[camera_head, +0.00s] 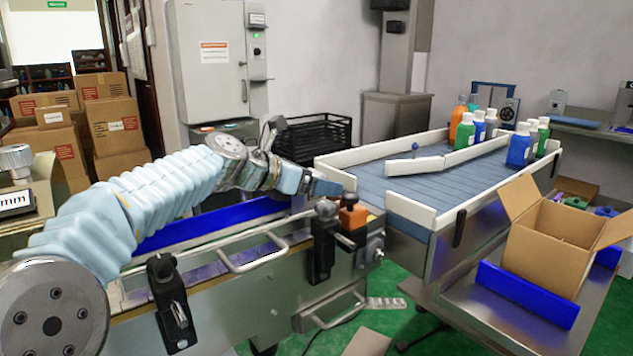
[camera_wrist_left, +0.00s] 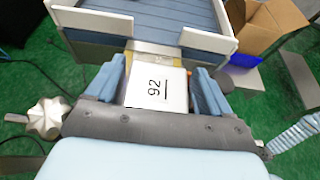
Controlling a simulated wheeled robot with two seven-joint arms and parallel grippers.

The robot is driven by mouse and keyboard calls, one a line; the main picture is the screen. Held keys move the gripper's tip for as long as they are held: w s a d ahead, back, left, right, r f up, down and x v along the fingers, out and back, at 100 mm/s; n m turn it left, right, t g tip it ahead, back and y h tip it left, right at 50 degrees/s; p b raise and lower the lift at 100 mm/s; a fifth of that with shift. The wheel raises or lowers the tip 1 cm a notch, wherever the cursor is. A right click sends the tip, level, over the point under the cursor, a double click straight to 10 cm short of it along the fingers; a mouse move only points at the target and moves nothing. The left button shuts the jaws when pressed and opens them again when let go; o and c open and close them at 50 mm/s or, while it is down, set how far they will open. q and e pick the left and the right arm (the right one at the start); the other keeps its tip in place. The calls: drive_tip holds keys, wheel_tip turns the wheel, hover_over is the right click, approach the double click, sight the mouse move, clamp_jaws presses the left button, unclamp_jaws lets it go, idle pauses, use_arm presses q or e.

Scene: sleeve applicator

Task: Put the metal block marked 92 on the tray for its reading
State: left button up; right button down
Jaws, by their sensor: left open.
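The metal block marked 92 (camera_wrist_left: 155,92) lies between the two blue fingers of my left gripper (camera_wrist_left: 157,70) in the left wrist view, with its pale numbered face toward the camera. The fingers are open on either side of it; I cannot tell whether either touches it. In the head view my left gripper (camera_head: 318,187) is above the right end of the metal machine, near the orange button box. I cannot make out the block there. I cannot identify the tray in either view. My right gripper is not in view.
A display reading "mm" (camera_head: 15,203) stands at the left edge. The conveyor (camera_head: 440,180) with white rails holds several bottles at its far end. An open cardboard box (camera_head: 545,250) stands at the right. An orange button box (camera_head: 353,212) and metal handle (camera_head: 252,256) edge the machine.

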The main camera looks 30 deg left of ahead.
use_arm(q)
drive_tip(key=v, duration=0.7)
drive_tip(key=shift+s, duration=0.15)
drive_tip(key=shift+a+r, duration=0.1)
